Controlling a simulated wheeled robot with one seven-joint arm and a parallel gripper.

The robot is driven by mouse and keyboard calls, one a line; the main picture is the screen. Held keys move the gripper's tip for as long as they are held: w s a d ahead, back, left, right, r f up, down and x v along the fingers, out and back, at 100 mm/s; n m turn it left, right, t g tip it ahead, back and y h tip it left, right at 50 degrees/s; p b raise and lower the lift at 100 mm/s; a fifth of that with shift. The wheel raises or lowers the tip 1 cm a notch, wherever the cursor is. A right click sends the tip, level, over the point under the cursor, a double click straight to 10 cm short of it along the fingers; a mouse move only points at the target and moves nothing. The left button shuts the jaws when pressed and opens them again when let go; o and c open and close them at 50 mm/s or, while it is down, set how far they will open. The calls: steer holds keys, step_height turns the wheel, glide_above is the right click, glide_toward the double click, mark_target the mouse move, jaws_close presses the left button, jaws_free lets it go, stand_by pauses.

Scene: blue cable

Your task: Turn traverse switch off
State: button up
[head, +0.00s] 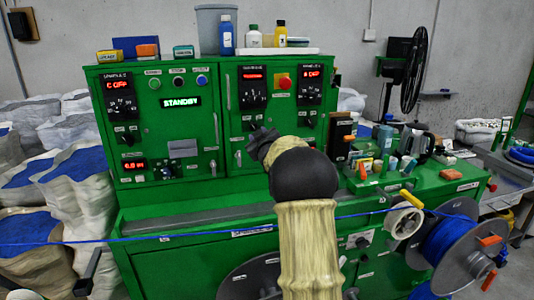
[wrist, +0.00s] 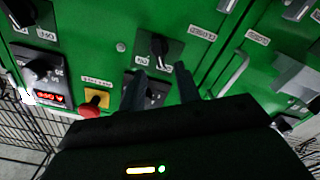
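A black rotary switch (wrist: 159,48) on a dark plate sits on the green cabinet door. In the wrist view it lies just beyond my fingertips, roughly between them. Its label is too small to read, so I cannot confirm it is the traverse switch. My gripper (wrist: 161,72) is open and empty, its two dark fingers apart and pointing at the door. Contact with the switch does not show. In the head view my gripper (head: 262,140) is near the lower part of the right door, its fingers unclear.
A red button on a yellow base (wrist: 92,105), a knob panel with a red display (wrist: 48,97) and a door handle (wrist: 235,73) are close by. A blue cable (head: 110,240) crosses in front of the cabinet to a reel (head: 455,255). Bottles and boxes crowd the right bench (head: 455,175).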

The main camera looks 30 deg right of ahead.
steer(key=b+v, duration=0.2)
steer(key=v, duration=0.9)
steer(key=shift+s+b, duration=0.3)
steer(key=shift+b, duration=0.05)
steer(key=shift+a, duration=0.25)
steer(key=s+a+f+m+g+y+p, duration=0.1)
steer(key=s+a+f+g+y+p, duration=0.15)
steer(key=s+a+f+g, duration=0.4)
steer(key=s+a+f+m+g+y+p, duration=0.1)
steer(key=s+a+f+m+g+p, duration=0.2)
steer(key=s+a+f, duration=0.65)
steer(key=s+a+f+g+p, duration=0.1)
steer(key=s+a+g, duration=0.1)
steer(key=s+a, duration=0.2)
steer(key=s+a+f+g+y+p, duration=0.1)
steer(key=s+a+g+p, duration=0.1)
steer(key=s, duration=0.6)
steer(key=shift+s+a+n+g, duration=0.2)
steer(key=shift+a+n+g, duration=0.35)
steer(key=shift+a, duration=0.55)
